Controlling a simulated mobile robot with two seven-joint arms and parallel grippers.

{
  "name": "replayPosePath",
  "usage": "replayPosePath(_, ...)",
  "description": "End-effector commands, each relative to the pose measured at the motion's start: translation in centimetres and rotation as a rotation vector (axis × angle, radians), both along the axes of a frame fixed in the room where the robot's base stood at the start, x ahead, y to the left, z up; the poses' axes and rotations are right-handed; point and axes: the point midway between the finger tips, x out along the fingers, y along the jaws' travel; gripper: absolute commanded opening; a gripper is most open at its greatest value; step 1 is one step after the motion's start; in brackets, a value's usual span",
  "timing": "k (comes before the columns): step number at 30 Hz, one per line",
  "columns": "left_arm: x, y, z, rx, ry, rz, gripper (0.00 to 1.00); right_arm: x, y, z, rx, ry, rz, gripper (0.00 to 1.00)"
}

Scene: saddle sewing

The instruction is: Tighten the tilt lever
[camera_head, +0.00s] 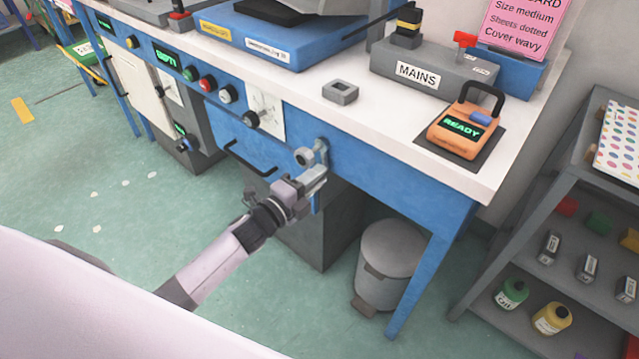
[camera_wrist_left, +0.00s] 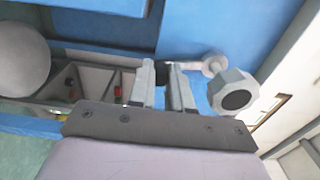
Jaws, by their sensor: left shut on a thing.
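The tilt lever (camera_wrist_left: 196,66) is a thin grey rod on the blue front of the bench. In the left wrist view it runs from a round grey pivot to a dark end between my fingers. A grey faceted knob (camera_wrist_left: 234,92) with a dark centre is beside it; the knob also shows in the head view (camera_head: 304,157). My left gripper (camera_wrist_left: 164,88) is shut on the lever's dark end, which the fingers partly hide. In the head view my left gripper (camera_head: 314,180) is just below the knob. My right gripper is out of view.
The white bench top (camera_head: 385,125) holds an orange READY device (camera_head: 459,130), a grey MAINS box (camera_head: 430,75) and a small grey block (camera_head: 340,92). A blue drawer (camera_head: 240,150) is left of my gripper. A grey bin (camera_head: 388,262) stands below; a shelf (camera_head: 560,200) is right.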

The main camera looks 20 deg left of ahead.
Motion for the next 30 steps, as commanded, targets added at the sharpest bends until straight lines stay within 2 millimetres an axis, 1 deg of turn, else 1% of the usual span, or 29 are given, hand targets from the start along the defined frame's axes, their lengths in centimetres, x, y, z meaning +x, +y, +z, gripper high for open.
replayPosePath(1,0.03,0.27,-0.30,0.031,-0.009,0.000,0.00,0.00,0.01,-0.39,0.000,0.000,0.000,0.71)
replayPosePath(9,0.24,0.87,-0.28,0.125,-0.043,0.000,0.00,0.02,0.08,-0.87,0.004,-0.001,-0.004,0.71)
replayPosePath(26,0.32,1.08,-0.21,0.152,-0.052,0.001,0.00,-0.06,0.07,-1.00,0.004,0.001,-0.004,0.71)
replayPosePath(27,0.32,1.08,-0.21,0.151,-0.052,0.001,0.25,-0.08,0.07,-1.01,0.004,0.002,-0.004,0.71)
replayPosePath(29,0.32,1.08,-0.20,0.151,-0.052,0.001,0.44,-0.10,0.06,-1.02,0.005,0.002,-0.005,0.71)
replayPosePath(30,0.33,1.07,-0.19,0.151,-0.052,0.001,0.44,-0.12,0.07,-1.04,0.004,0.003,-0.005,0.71)
